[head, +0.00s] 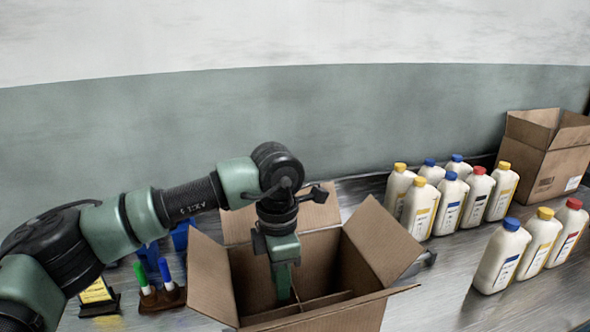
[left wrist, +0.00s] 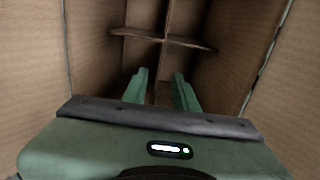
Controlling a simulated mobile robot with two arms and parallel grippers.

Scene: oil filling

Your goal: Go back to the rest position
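My left gripper (head: 283,294) points down into the open cardboard box (head: 210,281) at the front centre of the head view. In the left wrist view its two green fingers (left wrist: 161,76) are apart with nothing between them, so it is open and empty. Crossed cardboard dividers (left wrist: 164,40) lie below and ahead of the fingers, and the compartments that show look empty. The box walls stand around the gripper, and the box flaps are folded outward. My right gripper is not in view.
Several white bottles with coloured caps (head: 420,209) stand on the metal table (head: 443,283) to the right. A second open box (head: 545,160) is at the back right. A yellow sign (head: 97,291) and green and blue markers (head: 165,270) stand left of the near box.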

